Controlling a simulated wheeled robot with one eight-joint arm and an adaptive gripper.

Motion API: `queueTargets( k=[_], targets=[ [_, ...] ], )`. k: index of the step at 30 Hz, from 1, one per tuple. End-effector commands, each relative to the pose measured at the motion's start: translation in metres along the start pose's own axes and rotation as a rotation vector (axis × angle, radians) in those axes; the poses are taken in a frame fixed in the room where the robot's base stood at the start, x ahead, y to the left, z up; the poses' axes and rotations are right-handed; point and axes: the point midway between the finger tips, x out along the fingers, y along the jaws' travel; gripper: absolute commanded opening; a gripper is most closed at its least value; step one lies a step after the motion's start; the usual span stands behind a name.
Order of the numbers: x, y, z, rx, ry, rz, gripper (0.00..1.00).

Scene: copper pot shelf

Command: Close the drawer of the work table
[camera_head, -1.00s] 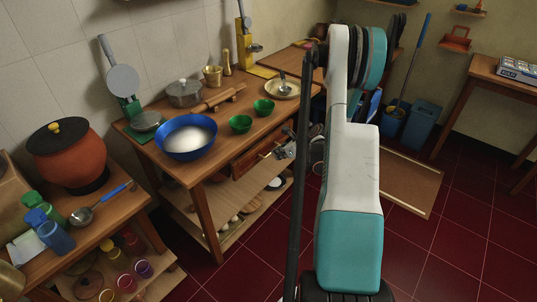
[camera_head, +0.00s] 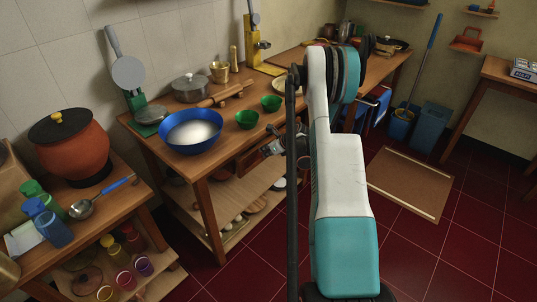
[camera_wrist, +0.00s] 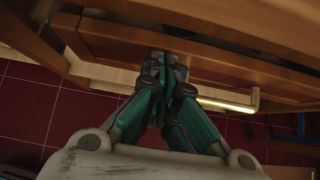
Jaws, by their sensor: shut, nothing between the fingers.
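The work table (camera_head: 207,190) stands along the left wall, with its wooden drawer (camera_head: 250,158) under the top. My gripper (camera_head: 275,146) is at the drawer's front and partly hides it, along with my arm. In the wrist view, my gripper (camera_wrist: 166,66) is shut and empty. Its fingertips are at the lower part of the wooden drawer front (camera_wrist: 115,37), close to it or touching; I cannot tell which. The table top's edge (camera_wrist: 235,18) runs above the drawer front. How far the drawer stands out is not clear.
A blue bowl (camera_head: 191,145), green bowls (camera_head: 247,119) and a lidded pot (camera_head: 190,88) stand on the table top. Pans and dishes are on the lower shelf (camera_head: 240,202). A side table (camera_head: 110,205) is at the left. A mat (camera_head: 410,185) lies on the otherwise open red floor at right.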

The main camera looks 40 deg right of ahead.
Motion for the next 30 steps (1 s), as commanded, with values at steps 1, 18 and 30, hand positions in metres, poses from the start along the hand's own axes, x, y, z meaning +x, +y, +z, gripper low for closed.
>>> queueTargets(
  k=[1,18,30],
  targets=[
    [0.0,0.0,0.0,0.0,0.0,0.0,0.0],
    [0.02,0.0,0.02,0.0,0.0,0.001,0.0],
    [0.015,-0.002,0.015,-0.002,0.0,0.002,0.0]
  ],
)
